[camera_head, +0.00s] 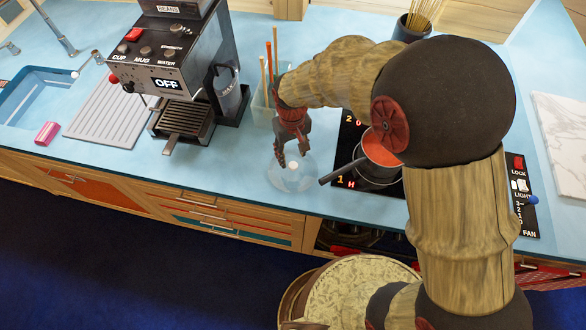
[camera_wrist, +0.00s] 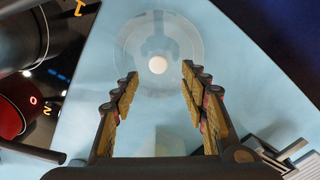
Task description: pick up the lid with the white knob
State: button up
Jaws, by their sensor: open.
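The lid (camera_head: 283,181) is a clear, see-through disc lying on the blue counter, left of the stove. Its white knob (camera_head: 293,164) stands at its middle. In the wrist view the lid (camera_wrist: 135,38) is a pale round disc, with the white knob (camera_wrist: 157,65) at its centre. My gripper (camera_head: 292,163) is over the lid, pointing down. In the wrist view my gripper (camera_wrist: 158,77) is open and empty, with the knob between and just beyond its two fingertips. I cannot tell whether the fingers touch the lid.
A saucepan (camera_head: 378,160) with red contents stands on the black stove (camera_head: 345,140), its dark handle reaching toward the lid. Behind stand a coffee machine (camera_head: 180,50) and a holder with sticks (camera_head: 262,105). The counter's front edge (camera_head: 240,207) is close. Counter left of the lid is clear.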

aim_at(293, 164)
notch_tip(293, 164, down, 6)
jog(key=shift+d+r+b, duration=0.15)
jog(key=shift+b, duration=0.2)
jog(key=shift+c, duration=1.4)
grip_shut()
jog(key=shift+r, duration=0.1)
